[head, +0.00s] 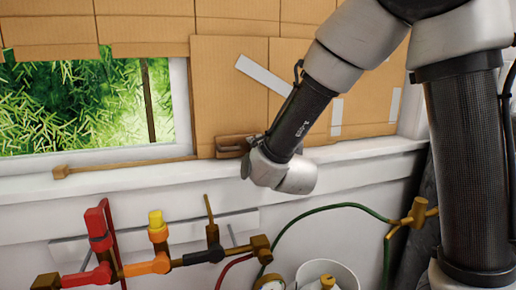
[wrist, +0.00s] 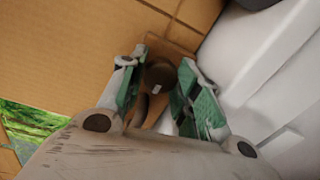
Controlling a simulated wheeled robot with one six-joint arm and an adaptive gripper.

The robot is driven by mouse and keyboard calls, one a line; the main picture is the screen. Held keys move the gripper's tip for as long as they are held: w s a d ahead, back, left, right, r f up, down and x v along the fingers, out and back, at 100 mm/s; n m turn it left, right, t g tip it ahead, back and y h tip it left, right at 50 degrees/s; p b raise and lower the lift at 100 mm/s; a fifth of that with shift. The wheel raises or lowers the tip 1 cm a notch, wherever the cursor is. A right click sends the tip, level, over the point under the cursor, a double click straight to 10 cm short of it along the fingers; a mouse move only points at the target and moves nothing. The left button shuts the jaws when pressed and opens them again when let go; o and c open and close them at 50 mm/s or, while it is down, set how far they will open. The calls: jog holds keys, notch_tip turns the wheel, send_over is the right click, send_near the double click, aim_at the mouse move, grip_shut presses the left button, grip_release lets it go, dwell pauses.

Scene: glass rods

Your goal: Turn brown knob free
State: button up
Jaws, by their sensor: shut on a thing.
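The brown knob (wrist: 158,75) is a dark, rounded piece in the wrist view, with a small pale mark on its face. It sits between the two green-padded fingers of my gripper (wrist: 164,84), which is shut on it. In the head view, my gripper (head: 254,141) reaches the window sill beside a brown fitting (head: 230,147) at the foot of the cardboard. The knob itself is hard to make out there behind my wrist. A smaller brown piece (wrist: 140,110) shows below the knob in the wrist view.
Cardboard panels (head: 225,85) cover the wall beside the window (head: 85,105). A wooden stick (head: 120,166) lies along the white sill (head: 345,150). Below are a red valve handle (head: 97,224), a yellow knob (head: 156,220), a green hose (head: 325,207) and a white bucket (head: 342,275).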

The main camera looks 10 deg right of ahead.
jog(key=shift+f, duration=0.1)
jog(key=o, duration=0.8)
jog(key=shift+c, duration=0.2)
jog(key=v, duration=0.7)
jog(key=shift+s, duration=0.3)
